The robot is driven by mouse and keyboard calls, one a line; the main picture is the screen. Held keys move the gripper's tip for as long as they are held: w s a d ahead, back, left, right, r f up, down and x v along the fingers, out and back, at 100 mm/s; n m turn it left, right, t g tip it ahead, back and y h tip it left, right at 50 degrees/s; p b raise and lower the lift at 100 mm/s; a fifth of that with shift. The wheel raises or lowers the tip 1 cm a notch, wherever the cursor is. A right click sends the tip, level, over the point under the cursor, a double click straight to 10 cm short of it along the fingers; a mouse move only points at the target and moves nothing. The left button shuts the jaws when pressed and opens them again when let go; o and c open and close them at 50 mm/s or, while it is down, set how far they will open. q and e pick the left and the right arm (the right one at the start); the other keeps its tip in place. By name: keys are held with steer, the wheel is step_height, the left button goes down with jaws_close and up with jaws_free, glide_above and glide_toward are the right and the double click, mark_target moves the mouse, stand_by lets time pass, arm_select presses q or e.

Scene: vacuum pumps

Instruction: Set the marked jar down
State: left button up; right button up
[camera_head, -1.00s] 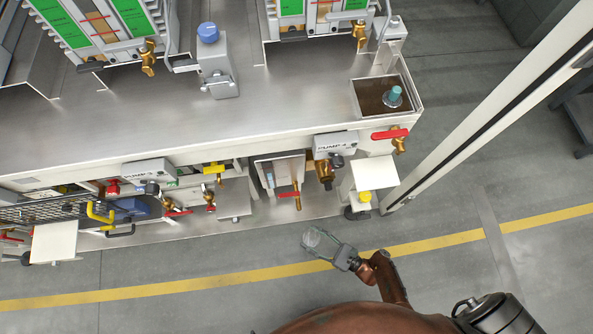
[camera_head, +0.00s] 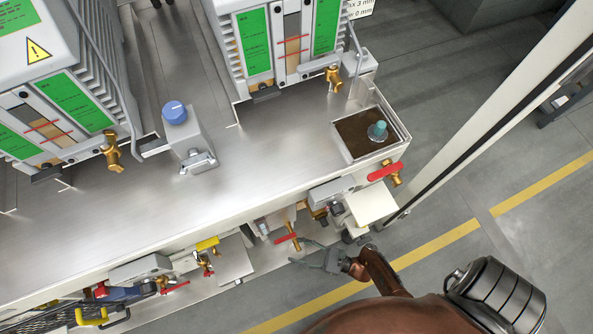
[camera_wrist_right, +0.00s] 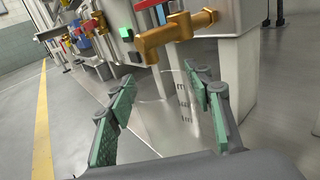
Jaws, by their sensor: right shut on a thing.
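My right gripper (camera_head: 306,254) is in front of the lower front of the pump bench. In the right wrist view its green-padded fingers (camera_wrist_right: 165,95) stand on either side of the marked jar (camera_wrist_right: 165,125) and hold it. The jar is clear, with dark graduation marks on its wall, and looks roughly upright. A brass outlet (camera_wrist_right: 172,36) shows just above and beyond the jar; I cannot tell whether it is directly over the mouth. In the head view the jar is too faint to make out. My left gripper is in neither view.
A small white platform (camera_head: 371,203) juts out from the bench front, right of the gripper. A red-handled valve (camera_head: 385,172) is above it. A tray of dark liquid (camera_head: 366,135) sits at the bench corner. A yellow floor line (camera_head: 440,240) crosses open grey floor.

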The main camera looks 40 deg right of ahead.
mark_target(299, 254)
steer(key=shift+s+f+b, duration=0.2)
steer(key=shift+f+b, duration=0.6)
steer(key=shift+f, duration=0.05)
steer(key=shift+w+d+f, duration=0.1)
steer(key=shift+f, duration=0.2)
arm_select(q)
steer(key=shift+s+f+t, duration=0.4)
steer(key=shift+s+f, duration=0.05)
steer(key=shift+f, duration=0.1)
arm_select(e)
steer(key=shift+f, duration=0.2)
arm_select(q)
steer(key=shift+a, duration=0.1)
arm_select(e)
steer(key=shift+f, duration=0.25)
steer(key=o, duration=1.8)
steer(key=shift+c, duration=0.2)
steer(key=v, duration=1.2)
